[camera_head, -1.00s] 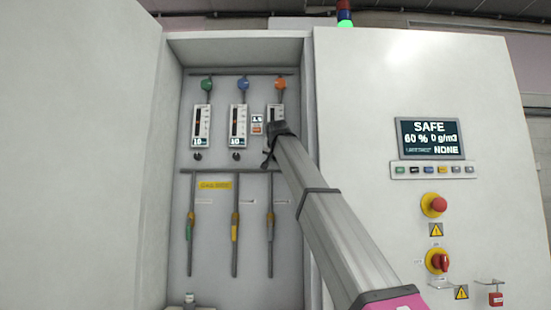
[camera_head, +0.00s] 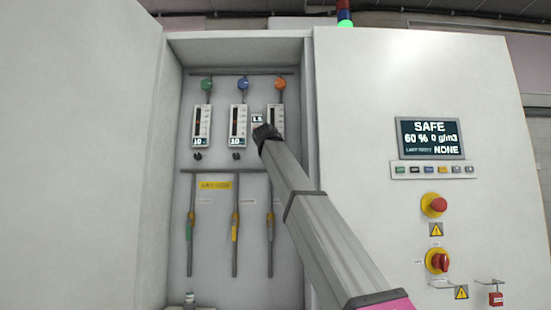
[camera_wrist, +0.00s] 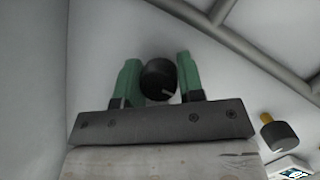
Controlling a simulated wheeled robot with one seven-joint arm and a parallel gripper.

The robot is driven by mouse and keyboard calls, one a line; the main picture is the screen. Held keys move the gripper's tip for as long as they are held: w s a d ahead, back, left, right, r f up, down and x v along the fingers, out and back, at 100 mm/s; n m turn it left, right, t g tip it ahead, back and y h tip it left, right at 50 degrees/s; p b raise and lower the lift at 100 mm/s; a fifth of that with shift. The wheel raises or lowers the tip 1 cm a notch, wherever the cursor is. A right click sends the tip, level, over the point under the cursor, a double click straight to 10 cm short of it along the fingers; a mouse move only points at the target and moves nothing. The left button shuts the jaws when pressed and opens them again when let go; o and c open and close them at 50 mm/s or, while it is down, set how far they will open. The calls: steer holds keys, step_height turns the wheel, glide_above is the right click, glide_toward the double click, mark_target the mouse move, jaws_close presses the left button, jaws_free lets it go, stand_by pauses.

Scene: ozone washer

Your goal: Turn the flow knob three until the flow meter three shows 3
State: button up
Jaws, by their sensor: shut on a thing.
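Flow meter three (camera_head: 277,119) is the rightmost white gauge in the recess, under an orange round fitting (camera_head: 279,82). My arm hides part of it. Flow knob three is hidden behind my arm in the head view. In the wrist view a black round knob (camera_wrist: 158,80) with a pale mark sits between the green fingers of my gripper (camera_wrist: 157,82), which is shut on it. A second black knob (camera_wrist: 281,135) is apart, at the right.
Two other flow meters (camera_head: 202,122) (camera_head: 238,122) hang to the left, with black knobs (camera_head: 198,156) (camera_head: 235,156) below. Pipes with valves (camera_head: 235,228) run beneath. The recess walls stand close on both sides. The right panel (camera_head: 430,138) reads SAFE.

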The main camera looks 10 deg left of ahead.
steer(key=shift+n, duration=0.4)
stand_by(0.3)
steer(key=o, duration=0.9)
steer(key=v, duration=1)
steer(key=shift+s+a+f, duration=0.1)
steer(key=shift+s+a, duration=0.05)
steer(key=shift+s, duration=0.3)
